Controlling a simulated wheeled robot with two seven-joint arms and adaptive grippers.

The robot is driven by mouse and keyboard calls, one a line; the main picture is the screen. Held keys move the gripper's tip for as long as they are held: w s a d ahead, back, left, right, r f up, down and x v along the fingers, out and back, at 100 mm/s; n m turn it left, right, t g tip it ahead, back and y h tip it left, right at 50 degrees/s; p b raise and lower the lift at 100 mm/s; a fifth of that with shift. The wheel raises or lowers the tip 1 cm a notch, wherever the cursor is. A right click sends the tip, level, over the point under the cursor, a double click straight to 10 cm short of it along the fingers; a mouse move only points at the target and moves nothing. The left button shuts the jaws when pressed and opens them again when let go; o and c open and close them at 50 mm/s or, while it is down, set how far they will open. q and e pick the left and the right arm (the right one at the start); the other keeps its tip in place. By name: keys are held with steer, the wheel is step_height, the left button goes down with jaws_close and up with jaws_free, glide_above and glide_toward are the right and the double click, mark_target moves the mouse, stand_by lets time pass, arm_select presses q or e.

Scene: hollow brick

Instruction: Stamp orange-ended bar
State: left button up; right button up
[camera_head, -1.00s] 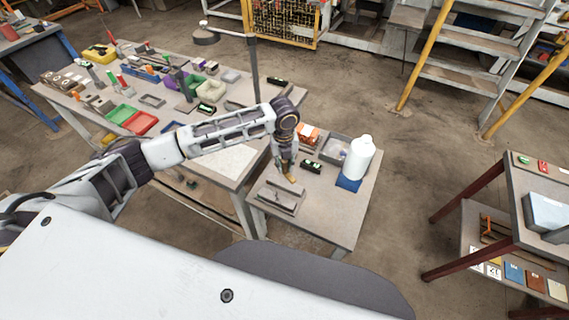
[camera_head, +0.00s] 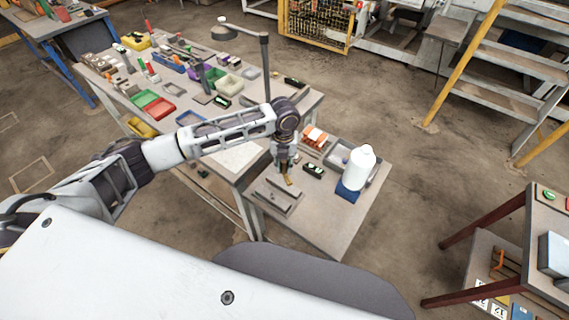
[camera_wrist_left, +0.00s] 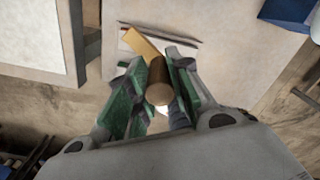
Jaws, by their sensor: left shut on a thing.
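My left gripper (camera_head: 286,170) is over the small table, just behind a grey flat fixture (camera_head: 272,198). In the left wrist view its green-padded fingers (camera_wrist_left: 155,90) are shut on a brown cylindrical handle (camera_wrist_left: 158,82). A tan, brass-coloured piece (camera_wrist_left: 140,43) shows beyond the handle; it also shows below the gripper in the head view (camera_head: 288,181). I cannot tell whether it touches the fixture or is part of the held tool. I cannot clearly pick out an orange-ended bar. My right gripper is not in view.
On the small table (camera_head: 325,225) are a white bottle (camera_head: 359,168) on a blue base, a black-and-green item (camera_head: 313,170), a grey tray (camera_head: 341,151) and an orange-and-white block (camera_head: 314,136). A larger table with coloured bins (camera_head: 159,108) adjoins at left. The small table's front right is clear.

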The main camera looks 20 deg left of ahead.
mark_target(283, 174)
arm_select(q)
steer(key=shift+a, duration=0.1)
steer(key=shift+a+m, duration=0.1)
steer(key=shift+m, duration=1.1)
steer(key=shift+f, duration=0.2)
steer(key=shift+f+b, duration=0.15)
steer(key=shift+b, duration=0.25)
steer(key=shift+f+b, duration=0.85)
steer(key=shift+b, duration=0.1)
steer(key=shift+f+b, duration=1.8)
steer(key=shift+b, duration=0.3)
steer(key=shift+f, duration=0.1)
steer(key=shift+f, duration=0.4)
